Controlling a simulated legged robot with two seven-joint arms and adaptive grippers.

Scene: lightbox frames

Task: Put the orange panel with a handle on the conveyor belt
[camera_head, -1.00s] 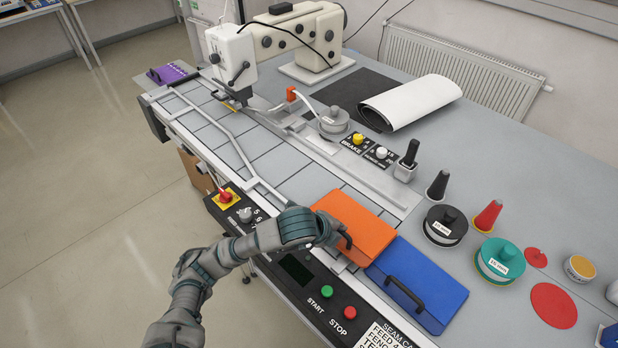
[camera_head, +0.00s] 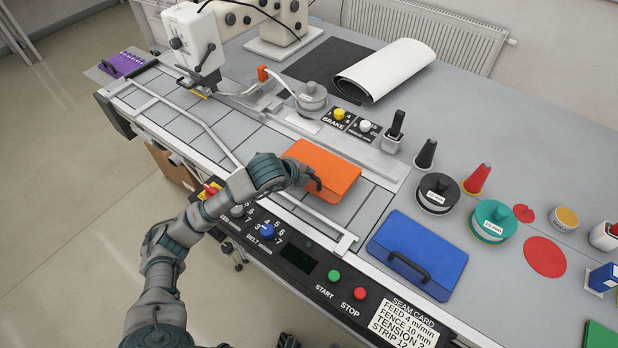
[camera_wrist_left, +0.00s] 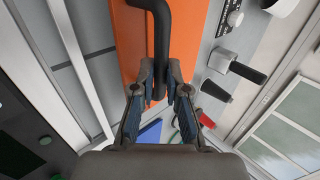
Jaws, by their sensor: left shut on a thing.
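The orange panel (camera_head: 325,163) shows in the head view over the near right part of the grey tiled conveyor belt (camera_head: 205,125). I cannot tell whether it rests flat on the belt or hangs just above it.
A blue panel with a black handle (camera_head: 418,250) lies to the right, apart from the orange one. A metal guide rail (camera_head: 185,117) runs along the belt. The control panel (camera_head: 300,262) lines the front edge. Spools and cones stand at right. Belt tiles to the left are clear.

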